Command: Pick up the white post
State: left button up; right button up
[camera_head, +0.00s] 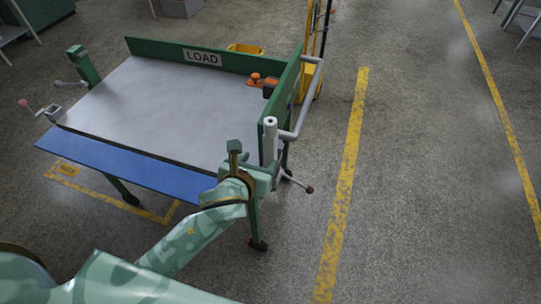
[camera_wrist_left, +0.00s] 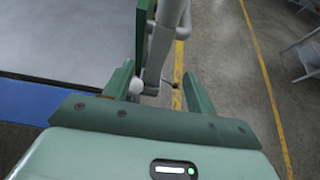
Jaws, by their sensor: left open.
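The white post (camera_head: 269,143) stands upright at the near right corner of the table, beside the green end panel. It also shows in the left wrist view (camera_wrist_left: 164,45), running down between my fingers. My left gripper (camera_head: 258,172) is at the post's lower part in the head view. In the left wrist view the gripper (camera_wrist_left: 157,88) is open, with one green finger on either side of the post. I cannot tell whether a finger touches it. The post's lower end is partly hidden by the gripper. My right gripper is not in view.
The grey table (camera_head: 150,100) has a blue front strip (camera_head: 120,165) and a green LOAD panel (camera_head: 175,53). A grey rail (camera_head: 307,100) joins near the post. A dark red knob (camera_head: 310,189) sticks out beside the gripper.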

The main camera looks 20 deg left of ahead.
aim_at(268, 150)
pick_arm(q)
jog(key=b+x, duration=0.1)
jog(key=x, duration=0.5)
jog(key=shift+w+f, duration=0.15)
jog(key=b+x, duration=0.2)
jog(key=x, duration=0.3)
jog(key=shift+w+f+b, duration=0.15)
jog(key=shift+b, duration=0.25)
jog(key=shift+c, duration=0.4)
jog(key=c, duration=1.1)
